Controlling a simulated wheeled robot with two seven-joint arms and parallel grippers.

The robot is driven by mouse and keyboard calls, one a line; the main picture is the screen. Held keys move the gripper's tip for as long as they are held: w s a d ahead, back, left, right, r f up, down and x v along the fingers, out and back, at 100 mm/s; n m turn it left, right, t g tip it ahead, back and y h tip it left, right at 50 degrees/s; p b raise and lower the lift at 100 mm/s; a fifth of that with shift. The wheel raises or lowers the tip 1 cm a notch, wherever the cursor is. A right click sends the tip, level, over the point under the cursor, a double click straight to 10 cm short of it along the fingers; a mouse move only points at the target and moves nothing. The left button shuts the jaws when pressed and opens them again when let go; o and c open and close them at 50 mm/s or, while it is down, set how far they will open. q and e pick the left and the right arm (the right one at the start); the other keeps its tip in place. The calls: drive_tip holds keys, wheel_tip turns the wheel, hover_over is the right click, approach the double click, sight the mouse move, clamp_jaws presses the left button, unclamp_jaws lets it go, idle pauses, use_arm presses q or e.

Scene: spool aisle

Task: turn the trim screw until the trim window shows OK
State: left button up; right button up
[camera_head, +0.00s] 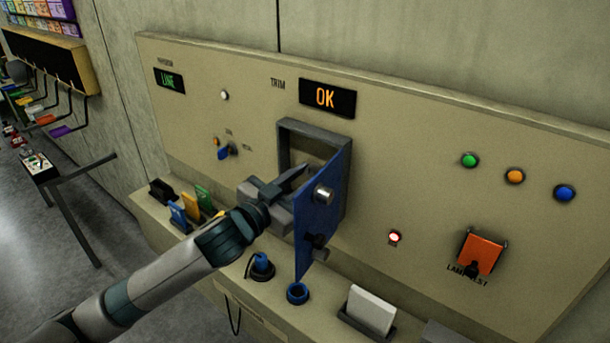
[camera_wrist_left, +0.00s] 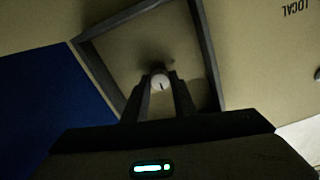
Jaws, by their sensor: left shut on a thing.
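The trim window (camera_head: 326,97) shows OK in orange letters. Below it is a grey-framed recess (camera_head: 346,165) in the panel, with its blue door (camera_head: 318,215) swung open towards me. My left gripper (camera_head: 306,170) reaches into this recess from the left, behind the door. In the left wrist view my left gripper (camera_wrist_left: 160,88) has its two fingers shut on the trim screw, a pale round head with a dark slot (camera_wrist_left: 160,81). Most of the screw is hidden in the head view. My right gripper is not in view.
The open blue door stands just right of my left gripper. An orange cover (camera_head: 481,251) and a lit red lamp (camera_head: 394,237) are at right.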

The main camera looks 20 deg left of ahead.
use_arm(q)
drive_tip(key=o, duration=1)
drive_tip(key=shift+o, duration=0.2)
drive_tip(key=shift+s, duration=0.1)
drive_tip(key=shift+s+a+f+b, duration=0.1)
drive_tip(key=shift+s+a+b, duration=0.2)
drive_tip(key=shift+s, duration=0.15)
drive_tip(key=p+v, duration=0.5)
drive_tip(key=v, duration=1.1)
drive_tip(key=shift+s, duration=0.1)
